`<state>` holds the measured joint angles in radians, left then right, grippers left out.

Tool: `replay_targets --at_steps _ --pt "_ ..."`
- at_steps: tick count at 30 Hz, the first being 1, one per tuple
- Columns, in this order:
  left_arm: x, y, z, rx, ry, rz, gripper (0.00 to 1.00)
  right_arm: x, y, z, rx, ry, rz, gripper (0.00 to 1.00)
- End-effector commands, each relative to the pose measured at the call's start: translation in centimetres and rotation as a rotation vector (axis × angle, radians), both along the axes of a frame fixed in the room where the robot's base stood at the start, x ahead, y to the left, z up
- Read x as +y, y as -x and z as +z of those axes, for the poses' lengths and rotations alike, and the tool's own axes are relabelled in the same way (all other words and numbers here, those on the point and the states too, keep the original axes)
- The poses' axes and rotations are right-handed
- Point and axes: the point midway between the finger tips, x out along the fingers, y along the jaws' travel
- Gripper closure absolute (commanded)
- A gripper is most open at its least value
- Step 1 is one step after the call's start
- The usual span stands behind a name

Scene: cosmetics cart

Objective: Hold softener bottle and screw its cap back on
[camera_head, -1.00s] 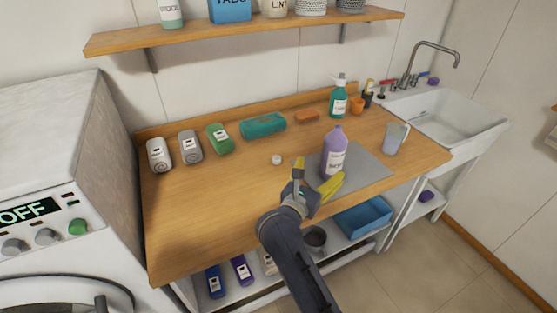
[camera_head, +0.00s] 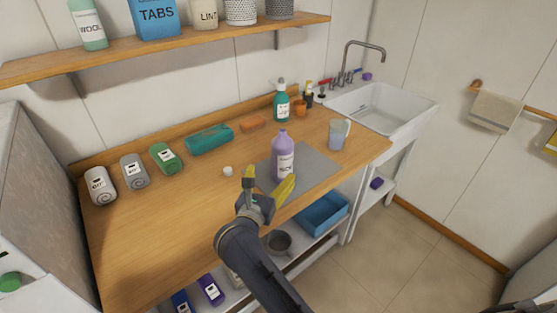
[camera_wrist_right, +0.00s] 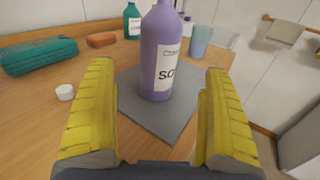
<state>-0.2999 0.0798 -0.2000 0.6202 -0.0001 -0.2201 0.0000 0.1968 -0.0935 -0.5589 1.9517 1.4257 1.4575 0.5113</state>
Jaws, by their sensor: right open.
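The purple softener bottle (camera_head: 283,160) stands upright on a grey mat (camera_head: 315,165) on the wooden counter; its narrow top shows no white cap. The small white cap (camera_head: 228,171) lies apart on the bare wood, left of the bottle. My right gripper (camera_head: 268,181), with yellow fingers, is open and empty on the near side of the bottle. In the right wrist view, the bottle (camera_wrist_right: 160,60) stands beyond and between the spread fingers, its top cut off by the frame. The cap (camera_wrist_right: 65,92) is beyond the left finger there. My left gripper is not in view.
Behind the cap lie a teal case (camera_head: 209,139) and an orange block (camera_head: 252,125). A teal pump bottle (camera_head: 281,105) stands at the back and a clear jug (camera_head: 338,134) right of the mat. The counter's front left is clear.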

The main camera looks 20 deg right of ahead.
Motion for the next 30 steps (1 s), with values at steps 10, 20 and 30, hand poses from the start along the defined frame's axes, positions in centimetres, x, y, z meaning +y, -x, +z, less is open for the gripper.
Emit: replay_targets --at_steps 10,20,30 --pt "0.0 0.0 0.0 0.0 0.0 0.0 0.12 0.0 0.0 0.0 0.0 0.0 0.0 0.15" --pt "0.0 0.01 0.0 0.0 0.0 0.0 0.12 0.0 0.0 0.0 0.0 0.0 0.0 0.46" --pt "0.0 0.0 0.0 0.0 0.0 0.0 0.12 0.0 -0.41 0.91 -0.017 0.0 0.0 0.46"
